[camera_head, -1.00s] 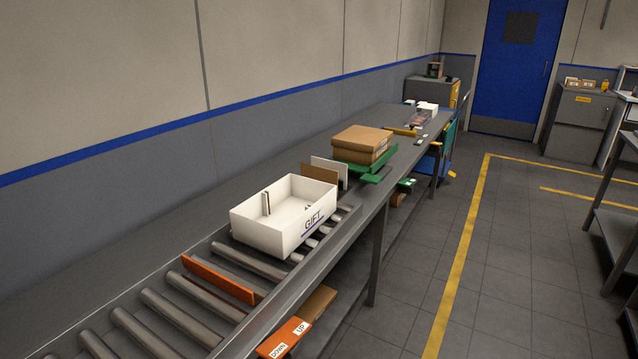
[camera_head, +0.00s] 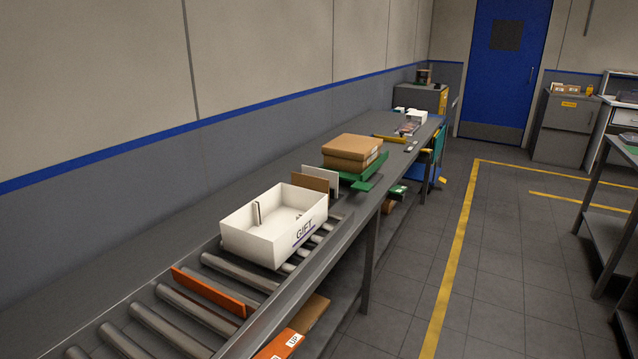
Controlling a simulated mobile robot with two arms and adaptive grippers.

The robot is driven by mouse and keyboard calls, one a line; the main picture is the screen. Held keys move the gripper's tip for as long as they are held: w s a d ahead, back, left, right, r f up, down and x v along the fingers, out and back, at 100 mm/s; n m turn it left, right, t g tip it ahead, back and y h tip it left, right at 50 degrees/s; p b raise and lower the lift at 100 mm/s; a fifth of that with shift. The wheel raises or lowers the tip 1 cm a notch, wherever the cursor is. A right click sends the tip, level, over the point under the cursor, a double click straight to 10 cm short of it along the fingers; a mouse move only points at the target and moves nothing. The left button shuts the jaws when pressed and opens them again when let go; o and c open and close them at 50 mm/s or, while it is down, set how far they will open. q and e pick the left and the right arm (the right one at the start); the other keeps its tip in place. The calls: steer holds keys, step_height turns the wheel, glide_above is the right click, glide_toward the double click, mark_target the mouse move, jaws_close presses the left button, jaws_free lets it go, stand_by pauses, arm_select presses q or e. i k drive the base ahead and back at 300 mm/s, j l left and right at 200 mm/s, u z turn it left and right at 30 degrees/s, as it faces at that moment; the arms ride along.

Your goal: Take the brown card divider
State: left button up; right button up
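The brown card divider (camera_head: 309,182) stands upright behind the white GIFT box, in front of a white card divider (camera_head: 322,175). Its lower part is hidden by the box. The white GIFT box (camera_head: 262,240) sits on the rollers of the conveyor table, with a small upright piece inside it. Neither of my grippers is in view.
Brown cartons (camera_head: 350,152) rest on a green holder (camera_head: 364,176) beyond the dividers. An orange bar (camera_head: 212,291) lies across the rollers (camera_head: 172,318) in front. A shelf below holds an orange item (camera_head: 280,346) and cardboard. The tiled floor at right is clear.

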mark_target(314, 183)
steer(key=i+l, duration=0.4)
steer(key=i+l+u, duration=0.1)
steer(key=i+l, duration=0.3)
steer(key=i+l+u, duration=0.1)
steer(key=i+l, duration=0.3)
steer(key=l, duration=0.2)
